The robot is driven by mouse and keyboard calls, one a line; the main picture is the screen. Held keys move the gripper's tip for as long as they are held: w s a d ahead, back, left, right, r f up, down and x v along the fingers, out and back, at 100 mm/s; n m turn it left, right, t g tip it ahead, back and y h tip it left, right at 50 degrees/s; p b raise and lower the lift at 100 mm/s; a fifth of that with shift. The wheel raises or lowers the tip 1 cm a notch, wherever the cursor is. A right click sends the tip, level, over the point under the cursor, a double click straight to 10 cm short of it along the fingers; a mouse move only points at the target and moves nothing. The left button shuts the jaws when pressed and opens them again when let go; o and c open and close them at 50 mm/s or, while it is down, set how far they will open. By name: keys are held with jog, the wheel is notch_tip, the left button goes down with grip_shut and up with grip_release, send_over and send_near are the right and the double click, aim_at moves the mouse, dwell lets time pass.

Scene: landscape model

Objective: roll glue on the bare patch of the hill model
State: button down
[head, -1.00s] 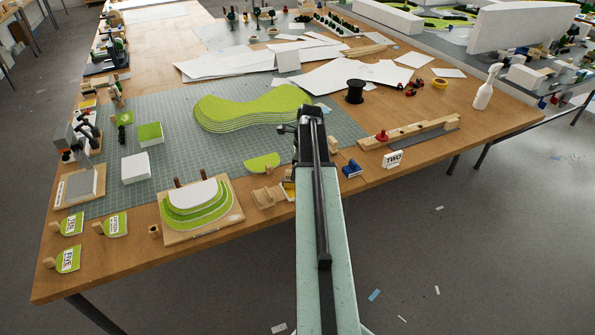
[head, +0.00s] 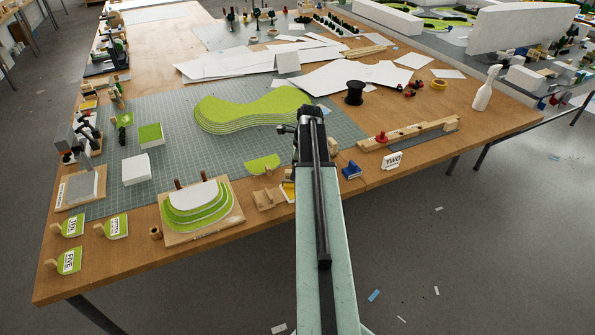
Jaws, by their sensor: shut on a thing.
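The hill model (head: 181,220) stands on a wooden base at the table's front left. It has green stepped layers and a bare white patch (head: 194,194) on top, with two brown posts behind. My gripper (head: 308,116) is to the right of the model and farther back, over the cutting mat. My arm hides most of its fingers. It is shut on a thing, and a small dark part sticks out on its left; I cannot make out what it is. A small wooden stand (head: 267,200) sits between the hill model and my arm.
A larger green contoured hill (head: 250,104) lies on the mat (head: 190,140) behind. A wooden strip with a red knob (head: 381,137), a blue item (head: 350,171) and a "TWO" sign (head: 391,161) are right of my arm. Tag stands line the front left.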

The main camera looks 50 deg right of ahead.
jog(key=shift+r+p, duration=2.75)
jog(key=shift+r, duration=0.4)
jog(key=shift+f, duration=0.1)
